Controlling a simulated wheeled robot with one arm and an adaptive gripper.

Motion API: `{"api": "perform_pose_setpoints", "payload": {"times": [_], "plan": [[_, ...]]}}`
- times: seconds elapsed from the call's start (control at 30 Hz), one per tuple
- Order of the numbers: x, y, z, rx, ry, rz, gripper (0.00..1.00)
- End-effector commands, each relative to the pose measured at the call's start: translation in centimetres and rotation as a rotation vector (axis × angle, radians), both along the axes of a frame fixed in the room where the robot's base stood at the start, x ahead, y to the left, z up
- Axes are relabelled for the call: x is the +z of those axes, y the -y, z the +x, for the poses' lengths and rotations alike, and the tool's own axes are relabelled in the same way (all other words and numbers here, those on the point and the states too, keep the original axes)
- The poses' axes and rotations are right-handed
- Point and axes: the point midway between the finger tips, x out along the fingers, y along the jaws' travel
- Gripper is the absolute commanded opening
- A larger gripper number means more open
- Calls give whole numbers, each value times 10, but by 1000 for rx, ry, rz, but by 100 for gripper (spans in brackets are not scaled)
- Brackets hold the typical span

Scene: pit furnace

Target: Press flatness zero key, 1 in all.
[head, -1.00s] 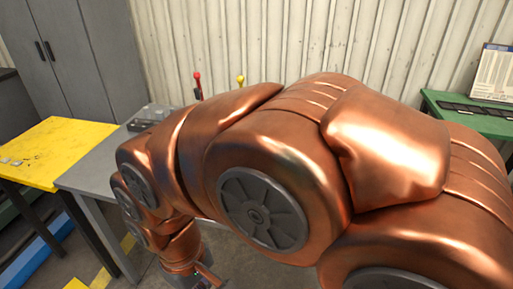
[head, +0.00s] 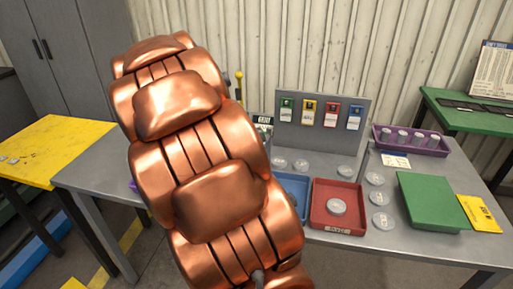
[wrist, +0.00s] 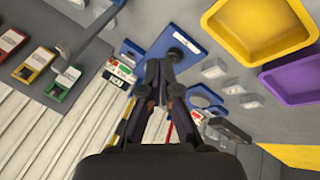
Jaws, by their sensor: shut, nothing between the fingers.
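I cannot make out the flatness zero key for certain in either view. In the wrist view my gripper (wrist: 165,75) is shut and empty, its fingertips over the near edge of a blue plate (wrist: 160,50) with a white label. Whether they touch it is unclear. A small display unit (wrist: 121,72) with green and red marks stands just left of the fingertips. In the head view a small display (head: 264,121) shows beside my arm, partly hidden. My arm hides the gripper and the bench around it there.
The grey bench (head: 310,249) carries a blue tray (head: 291,207), a red tray (head: 360,213), a green block (head: 432,202) and a purple rack (head: 434,149). A grey tag board (head: 320,145) stands behind. The wrist view shows a yellow tray (wrist: 215,22) and a purple tray (wrist: 290,98) nearby.

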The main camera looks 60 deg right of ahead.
Motion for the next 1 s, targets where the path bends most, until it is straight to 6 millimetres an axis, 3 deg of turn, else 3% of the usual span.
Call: {"api": "perform_pose_setpoints", "payload": {"times": [0.03, 0.3, 0.5, 0.7, 1.0], "plan": [[-2, 27, 7, -23, 10, -33, 0], [-13, 150, 32, -94, 58, -187, 0], [-23, 214, 39, -113, 90, -260, 0], [-29, 238, 41, -118, 99, -285, 0], [-29, 240, 42, -117, 103, -289, 0]]}}
